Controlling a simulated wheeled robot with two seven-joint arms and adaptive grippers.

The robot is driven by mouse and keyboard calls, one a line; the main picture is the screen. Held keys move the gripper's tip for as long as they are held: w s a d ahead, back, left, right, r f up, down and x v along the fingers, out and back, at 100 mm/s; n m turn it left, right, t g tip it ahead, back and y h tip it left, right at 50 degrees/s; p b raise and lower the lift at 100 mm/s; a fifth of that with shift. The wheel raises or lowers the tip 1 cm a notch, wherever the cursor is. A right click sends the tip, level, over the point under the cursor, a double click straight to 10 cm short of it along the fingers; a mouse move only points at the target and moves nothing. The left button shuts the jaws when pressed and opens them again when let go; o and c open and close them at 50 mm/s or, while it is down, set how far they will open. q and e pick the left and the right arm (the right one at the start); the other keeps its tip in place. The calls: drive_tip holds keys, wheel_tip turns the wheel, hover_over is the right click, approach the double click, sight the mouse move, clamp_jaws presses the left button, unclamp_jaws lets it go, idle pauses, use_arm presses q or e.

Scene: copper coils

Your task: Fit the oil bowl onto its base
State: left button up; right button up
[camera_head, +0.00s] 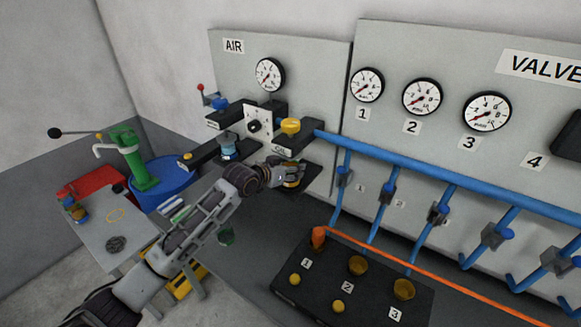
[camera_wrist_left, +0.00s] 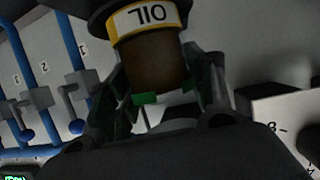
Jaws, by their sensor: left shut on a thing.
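The oil bowl (camera_wrist_left: 155,60) is a brown, translucent cup below a yellow band with an OIL label. It is between the fingers of my left gripper (camera_head: 287,173), which is shut on it. In the head view only a little of its yellow shows beside the fingers. The base (camera_head: 296,144) is a dark block with a yellow knob on the wall panel, just above the gripper. In the wrist view a dark round part sits directly over the label. I cannot tell whether bowl and base touch. My right gripper is out of view.
A bowl with a blue band (camera_head: 228,147) hangs on the unit to the left. Blue pipes (camera_head: 400,165) run along the wall on the right. A black box with numbered buttons (camera_head: 330,290) stands below. A green pump (camera_head: 135,160) and grey table (camera_head: 105,225) are at left.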

use_arm(q)
drive_tip(key=shift+f, duration=0.3)
drive_tip(key=o, duration=1.3)
drive_tip(key=shift+r, duration=0.1)
drive_tip(key=shift+r, duration=0.2)
drive_tip(key=shift+b+v, duration=0.75)
drive_tip(key=shift+v, duration=5.25)
